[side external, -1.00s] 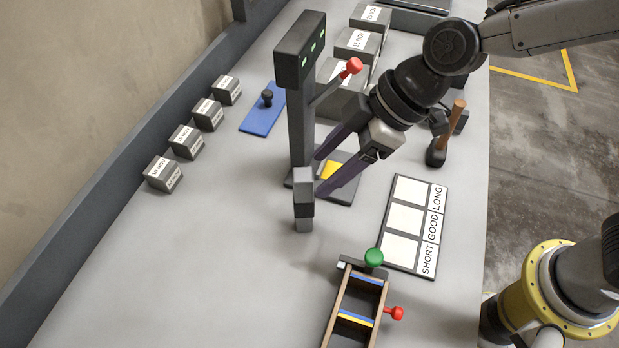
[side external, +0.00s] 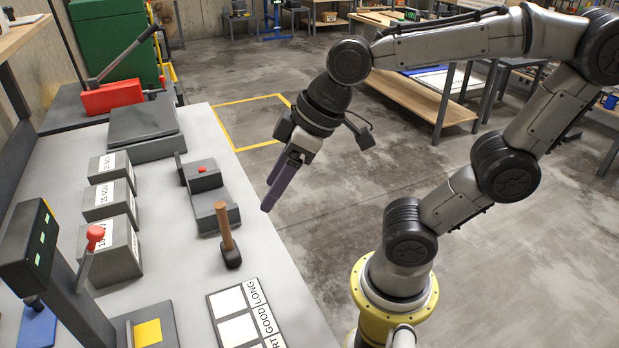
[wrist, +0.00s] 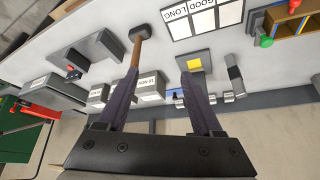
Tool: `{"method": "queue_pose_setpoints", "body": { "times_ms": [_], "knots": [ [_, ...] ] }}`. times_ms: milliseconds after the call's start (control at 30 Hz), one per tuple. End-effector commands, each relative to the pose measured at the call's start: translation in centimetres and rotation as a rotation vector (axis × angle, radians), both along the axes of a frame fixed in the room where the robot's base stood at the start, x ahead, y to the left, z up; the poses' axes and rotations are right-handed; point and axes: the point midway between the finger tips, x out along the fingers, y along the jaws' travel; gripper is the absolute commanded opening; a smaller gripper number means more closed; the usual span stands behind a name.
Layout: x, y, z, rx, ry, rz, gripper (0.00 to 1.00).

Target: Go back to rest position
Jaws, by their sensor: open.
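On the bench are a hammer (side external: 228,236), a dark device with a red button (side external: 203,168), several dated concrete blocks (side external: 105,200), a label board (side external: 245,318) and a tall post device (side external: 62,285).

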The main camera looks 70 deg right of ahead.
Motion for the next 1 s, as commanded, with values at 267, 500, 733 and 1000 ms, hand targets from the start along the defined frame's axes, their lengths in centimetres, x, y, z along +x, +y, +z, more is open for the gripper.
{"method": "queue_pose_setpoints", "body": {
  "times_ms": [267, 500, 733, 1000],
  "knots": [
    [-5.3, -5.3, -1.4, -0.017, 0.001, -0.304, 0.67],
    [-5.3, -5.3, -1.4, -0.016, 0.003, -0.307, 0.67],
    [-5.3, -5.2, -1.4, -0.016, 0.002, -0.306, 0.67],
    [-5.3, -5.2, -1.4, -0.016, 0.002, -0.306, 0.67]
  ]
}}
